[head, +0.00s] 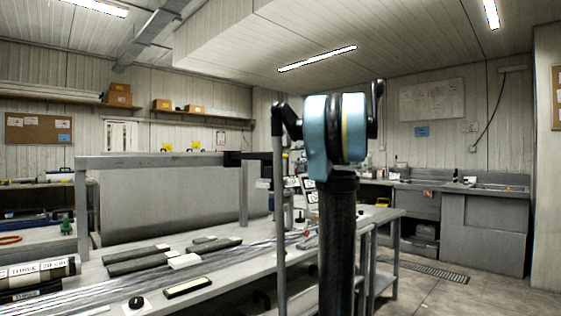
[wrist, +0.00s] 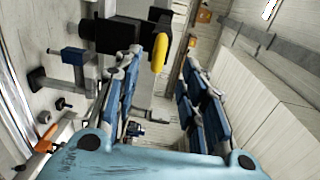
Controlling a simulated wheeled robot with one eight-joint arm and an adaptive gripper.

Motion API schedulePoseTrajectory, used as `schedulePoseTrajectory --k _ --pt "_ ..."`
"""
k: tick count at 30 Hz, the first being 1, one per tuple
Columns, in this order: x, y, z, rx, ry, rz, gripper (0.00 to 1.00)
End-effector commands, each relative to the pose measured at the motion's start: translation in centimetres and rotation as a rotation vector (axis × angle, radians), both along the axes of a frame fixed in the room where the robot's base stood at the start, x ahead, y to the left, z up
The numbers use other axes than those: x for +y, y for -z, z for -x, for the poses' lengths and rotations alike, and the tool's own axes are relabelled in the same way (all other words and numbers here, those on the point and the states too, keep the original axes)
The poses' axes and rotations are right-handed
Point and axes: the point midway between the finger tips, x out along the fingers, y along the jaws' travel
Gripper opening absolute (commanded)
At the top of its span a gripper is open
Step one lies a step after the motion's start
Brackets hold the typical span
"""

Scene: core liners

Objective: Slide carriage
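The carriage appears to be the black block (head: 233,158) on the long grey rail (head: 150,161) above the bench in the head view. In the tilted wrist view a black block (wrist: 118,36) carries a yellow handle (wrist: 160,53). My gripper (wrist: 162,66) is open, with blue-padded fingers wide apart on either side. The handle lies between the fingertip lines, nearer the left finger, and appears beyond or level with the tips. I see no contact. In the head view my arm blocks part of the bench, and I cannot make out the fingers clearly.
The bench (head: 215,282) holds several dark core pieces (head: 140,260) and long liners at the left. A grey panel (head: 170,203) stands below the rail. An orange-handled tool (wrist: 46,139) shows in the wrist view. The floor (head: 470,295) at the right is open.

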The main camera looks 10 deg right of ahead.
Motion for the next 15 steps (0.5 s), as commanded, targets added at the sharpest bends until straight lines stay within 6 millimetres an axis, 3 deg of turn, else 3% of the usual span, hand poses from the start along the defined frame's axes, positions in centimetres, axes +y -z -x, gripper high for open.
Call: schedulePoseTrajectory --k 15 --pt "5.4 0.5 -7.2 0.0 -0.004 0.001 0.38"
